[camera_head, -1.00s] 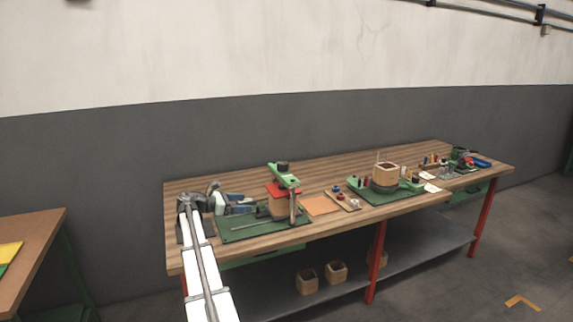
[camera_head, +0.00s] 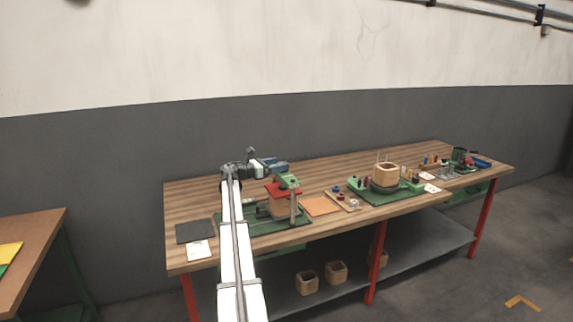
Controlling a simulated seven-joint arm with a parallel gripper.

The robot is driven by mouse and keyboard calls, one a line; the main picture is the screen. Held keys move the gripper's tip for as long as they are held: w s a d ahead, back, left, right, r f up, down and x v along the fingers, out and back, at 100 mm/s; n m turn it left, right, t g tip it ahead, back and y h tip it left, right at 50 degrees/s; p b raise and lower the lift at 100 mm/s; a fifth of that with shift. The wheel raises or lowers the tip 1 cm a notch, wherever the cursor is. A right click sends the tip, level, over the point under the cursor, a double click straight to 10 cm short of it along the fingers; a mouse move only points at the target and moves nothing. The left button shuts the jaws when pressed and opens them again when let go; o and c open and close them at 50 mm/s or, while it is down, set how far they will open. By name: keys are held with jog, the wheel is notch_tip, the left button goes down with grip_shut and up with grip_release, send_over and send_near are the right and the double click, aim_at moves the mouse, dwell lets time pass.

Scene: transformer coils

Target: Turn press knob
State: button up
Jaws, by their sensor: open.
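The press stands on a green base plate (camera_head: 262,228) at the left half of the workbench. Its green top arm (camera_head: 288,181) is above a red plate (camera_head: 281,189) and a wooden block (camera_head: 279,206). My gripper (camera_head: 283,168) is open and reaches in from the left at the height of the press top. The dark press knob on top is hidden or merged with my gripper in this view. I cannot tell whether the fingers touch it or stand around it.
A dark mat (camera_head: 195,232) and a white card (camera_head: 199,250) lie at the bench's left end. An orange sheet (camera_head: 321,205) lies right of the press. A second green station with a wooden coil block (camera_head: 385,173) stands further right.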

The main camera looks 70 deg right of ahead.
aim_at(287, 163)
jog(key=shift+x, duration=2.6)
jog(key=shift+c, duration=0.4)
jog(key=c, duration=0.9)
